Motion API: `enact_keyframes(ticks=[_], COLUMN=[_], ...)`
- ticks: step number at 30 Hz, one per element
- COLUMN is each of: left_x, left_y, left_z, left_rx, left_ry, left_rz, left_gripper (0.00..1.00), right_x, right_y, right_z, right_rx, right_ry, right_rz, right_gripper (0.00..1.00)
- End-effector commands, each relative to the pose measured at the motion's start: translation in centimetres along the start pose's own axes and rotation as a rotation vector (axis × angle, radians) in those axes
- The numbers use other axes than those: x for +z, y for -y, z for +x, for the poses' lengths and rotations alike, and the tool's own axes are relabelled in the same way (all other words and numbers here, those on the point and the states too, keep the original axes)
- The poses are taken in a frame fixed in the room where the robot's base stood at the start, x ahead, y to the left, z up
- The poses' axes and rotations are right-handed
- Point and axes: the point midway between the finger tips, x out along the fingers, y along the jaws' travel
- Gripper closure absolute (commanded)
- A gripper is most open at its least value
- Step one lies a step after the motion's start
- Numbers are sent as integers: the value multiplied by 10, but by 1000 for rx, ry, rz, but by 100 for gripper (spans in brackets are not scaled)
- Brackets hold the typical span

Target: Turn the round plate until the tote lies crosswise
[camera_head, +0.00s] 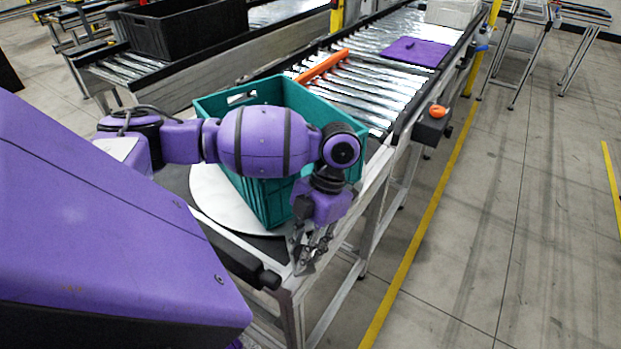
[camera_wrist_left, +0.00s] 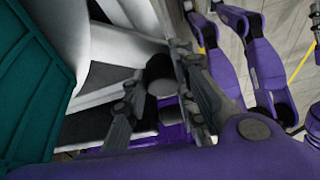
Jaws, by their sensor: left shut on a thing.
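The teal tote (camera_head: 243,102) stands on the white round plate (camera_head: 215,200) at the near end of the conveyor. Its longer sides run from upper left to lower right, slanting across the conveyor's line. My left arm passes in front of it and hides part of its side. My left gripper (camera_head: 312,252) is low beside the tote's near corner, over the table's corner. In the left wrist view, its fingers close around a dark round knob (camera_wrist_left: 160,66); how the knob joins the plate is hidden. The tote wall (camera_wrist_left: 35,90) fills the left there.
An orange bar (camera_head: 322,66) lies across the rollers behind the tote. A purple sheet (camera_head: 412,51) lies farther along the conveyor. A dark box with an orange button (camera_head: 438,111) is fixed to the right rail. A black tote (camera_head: 185,30) stands on another conveyor.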

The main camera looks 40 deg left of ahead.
Motion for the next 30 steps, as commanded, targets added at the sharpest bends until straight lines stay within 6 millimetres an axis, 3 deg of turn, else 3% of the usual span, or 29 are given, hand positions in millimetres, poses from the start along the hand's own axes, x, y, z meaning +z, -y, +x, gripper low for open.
enact_keyframes(ticks=[6, 12, 23, 24, 27, 30], left_x=[-8, -13, -14, -14, -15, -15], left_y=[-12, -15, -15, -16, -15, -14], left_z=[0, 2, 4, 5, 5, 6], left_rx=[26, 33, 35, 35, 34, 32], left_ry=[11, 7, 2, 2, -1, -3], left_rz=[31, 44, 44, 44, 44, 46], left_gripper=[100, 100, 100, 71, 61, 61], right_x=[4, 12, 10, 9, 8, 6], right_y=[-2, -5, -4, -3, -3, -2], right_z=[-3, -4, -5, -5, -5, -5], right_rx=[-2, -1, 0, 0, 0, 0], right_ry=[12, 27, 22, 21, 19, 16], right_rz=[-9, -17, -12, -11, -8, -4], right_gripper=[60, 60, 60, 60, 60, 60])
